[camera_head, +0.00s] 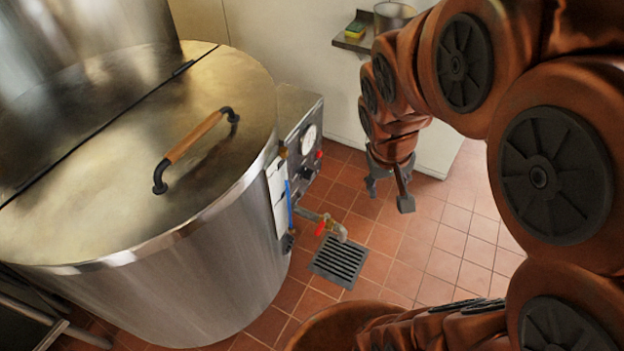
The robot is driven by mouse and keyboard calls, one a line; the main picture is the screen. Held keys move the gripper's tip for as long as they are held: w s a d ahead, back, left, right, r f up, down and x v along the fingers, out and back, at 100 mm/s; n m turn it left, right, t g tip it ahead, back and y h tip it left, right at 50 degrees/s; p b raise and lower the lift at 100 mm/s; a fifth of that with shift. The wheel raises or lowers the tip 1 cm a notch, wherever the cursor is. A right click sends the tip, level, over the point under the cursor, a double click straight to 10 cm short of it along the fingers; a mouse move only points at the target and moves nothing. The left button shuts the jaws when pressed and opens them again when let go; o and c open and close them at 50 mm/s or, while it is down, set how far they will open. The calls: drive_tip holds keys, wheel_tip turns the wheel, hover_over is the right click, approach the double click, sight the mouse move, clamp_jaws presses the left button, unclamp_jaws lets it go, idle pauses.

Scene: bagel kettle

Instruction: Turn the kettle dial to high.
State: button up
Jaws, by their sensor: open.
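The kettle (160,245) is a large steel vessel on the left, with its lid closed and a wooden-handled bar on top. Its control box (299,125) is on the kettle's right side. The box carries a round white gauge (308,140), a dark dial (306,173) below it and a small red part (318,155). The dial's pointer setting is too small to read. My gripper (388,199) is open and empty, pointing down to the right of the control box, apart from it.
A tap with a red handle (322,225) sticks out from the kettle's lower right. A drain grate (341,260) lies in the tiled floor below. A shelf (352,41) with a sponge and a pot is on the back wall. Tiled floor right of the grate is clear.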

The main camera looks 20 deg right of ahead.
drive_tip(key=o, duration=0.3)
drive_tip(key=w+d+f+t+h+b, duration=0.1)
drive_tip(key=w+d+f+t+b, duration=0.1)
drive_tip(key=w+d, duration=0.3)
drive_tip(key=w+d+f+t+h+b, duration=0.1)
drive_tip(key=w+d+f+t+b, duration=0.1)
drive_tip(key=w+d, duration=0.4)
drive_tip(key=w+f+b, duration=0.1)
drive_tip(key=w+f, duration=0.1)
drive_tip(key=w, duration=0.3)
drive_tip(key=shift+w+f, duration=0.4)
drive_tip(key=w+d+f+n+t+y+b, duration=0.1)
drive_tip(key=w+d+f+t+b, duration=0.15)
drive_tip(key=w+f, duration=0.3)
drive_tip(key=w+d+f+n+t+b, duration=0.1)
drive_tip(key=w+f+t+b, duration=0.2)
drive_tip(key=w, duration=0.4)
drive_tip(key=n+t+y+b, duration=0.25)
drive_tip(key=y+b, duration=0.75)
drive_tip(key=y, duration=0.5)
approach(313, 176)
drive_tip(key=x, duration=0.3)
drive_tip(key=shift+b+x, duration=0.4)
drive_tip(key=shift+x, duration=3.25)
drive_tip(key=shift+a, duration=0.1)
drive_tip(key=c, duration=1.2)
